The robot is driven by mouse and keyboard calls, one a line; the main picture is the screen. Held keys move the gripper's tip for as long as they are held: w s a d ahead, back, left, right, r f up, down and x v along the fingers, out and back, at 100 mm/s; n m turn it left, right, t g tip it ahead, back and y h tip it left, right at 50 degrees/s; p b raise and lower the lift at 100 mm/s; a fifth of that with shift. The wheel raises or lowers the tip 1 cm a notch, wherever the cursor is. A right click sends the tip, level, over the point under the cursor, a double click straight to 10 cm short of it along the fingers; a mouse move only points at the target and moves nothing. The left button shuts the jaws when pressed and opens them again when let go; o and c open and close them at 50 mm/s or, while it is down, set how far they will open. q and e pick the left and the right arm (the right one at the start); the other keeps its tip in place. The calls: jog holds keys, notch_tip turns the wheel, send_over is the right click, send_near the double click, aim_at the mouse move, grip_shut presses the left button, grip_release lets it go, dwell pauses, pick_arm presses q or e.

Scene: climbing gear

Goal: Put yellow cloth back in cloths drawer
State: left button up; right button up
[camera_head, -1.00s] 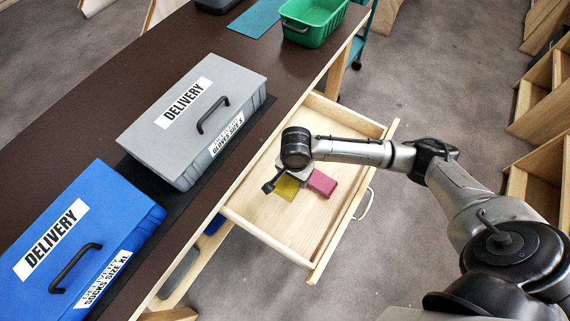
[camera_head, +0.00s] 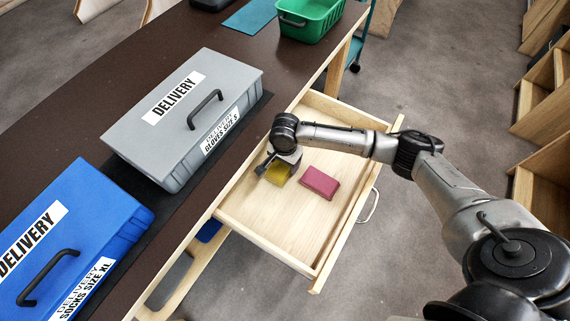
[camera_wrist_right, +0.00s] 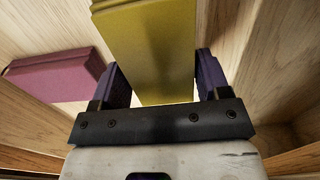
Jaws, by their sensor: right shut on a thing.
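The yellow cloth (camera_head: 279,174) is a folded block at the drawer's left side in the head view. My right gripper (camera_head: 270,165) is over it. In the right wrist view the yellow cloth (camera_wrist_right: 150,60) sits between the two dark fingers of my right gripper (camera_wrist_right: 154,80), which is shut on it. The open wooden drawer (camera_head: 270,228) lies below and around it. A folded red-pink cloth (camera_head: 320,182) rests on the drawer floor to the right, and it also shows in the wrist view (camera_wrist_right: 55,77). Whether the yellow cloth touches the drawer floor is hard to tell. My left gripper is out of view.
A grey delivery case (camera_head: 160,132) and a blue delivery case (camera_head: 75,235) stand on the brown table (camera_head: 120,75) left of the drawer. A green bin (camera_head: 310,22) stands at the table's far end. The drawer's front part is bare.

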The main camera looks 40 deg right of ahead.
jog(key=shift+f, duration=0.55)
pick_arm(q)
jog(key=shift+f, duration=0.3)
pick_arm(e)
jog(key=shift+r, duration=0.1)
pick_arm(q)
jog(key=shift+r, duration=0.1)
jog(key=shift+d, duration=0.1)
pick_arm(e)
jog(key=o, duration=0.5)
jog(key=shift+o, duration=0.2)
notch_tip(320, 180, up, 11)
jog(key=p, duration=0.4)
jog(key=shift+p, duration=0.35)
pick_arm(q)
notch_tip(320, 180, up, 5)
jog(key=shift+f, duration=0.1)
pick_arm(e)
jog(key=shift+r, duration=0.5)
